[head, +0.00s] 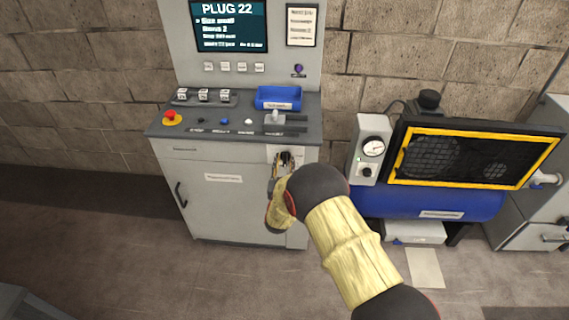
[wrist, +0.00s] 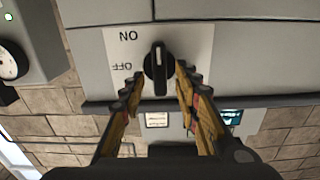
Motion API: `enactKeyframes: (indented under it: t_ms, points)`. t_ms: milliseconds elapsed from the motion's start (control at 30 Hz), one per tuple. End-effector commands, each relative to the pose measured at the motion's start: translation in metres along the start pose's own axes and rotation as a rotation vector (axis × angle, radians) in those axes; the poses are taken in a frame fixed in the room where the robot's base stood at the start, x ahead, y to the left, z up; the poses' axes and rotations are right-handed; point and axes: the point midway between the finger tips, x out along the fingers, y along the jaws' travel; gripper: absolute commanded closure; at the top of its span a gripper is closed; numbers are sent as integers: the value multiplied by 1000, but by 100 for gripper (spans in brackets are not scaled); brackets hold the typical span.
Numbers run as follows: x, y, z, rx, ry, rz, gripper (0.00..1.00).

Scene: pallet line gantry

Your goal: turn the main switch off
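The main switch (wrist: 157,68) is a black rotary knob with a white mark, on a pale plate (wrist: 190,45) lettered ON and OFF, seen upside down in the wrist view. Its grip stands vertical there, with the white mark near the upper end. In the head view, the plate (head: 273,151) is at the upper right of the grey cabinet's front, and my gripper hides most of the knob. My gripper (head: 284,163) is at the knob. In the wrist view, the gripper (wrist: 158,82) is open, one finger on each side of the knob, with gaps visible.
The console top (head: 220,112) above holds a red emergency button (head: 171,117), small buttons, a lever (head: 275,117) and a blue tray (head: 279,98). A screen (head: 229,25) stands behind. A blue compressor tank (head: 430,204) with a yellow-framed guard (head: 475,155) is close on the right.

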Motion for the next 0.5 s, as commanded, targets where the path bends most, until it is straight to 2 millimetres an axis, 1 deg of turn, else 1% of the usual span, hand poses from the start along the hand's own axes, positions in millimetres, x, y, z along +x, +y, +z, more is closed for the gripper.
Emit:
enactKeyframes:
  t_ms: [100, 500]
  points:
    - [0, 0, 0, 0, 0, 0, 69]
    - [0, 0, 0, 0, 0, 0, 92]
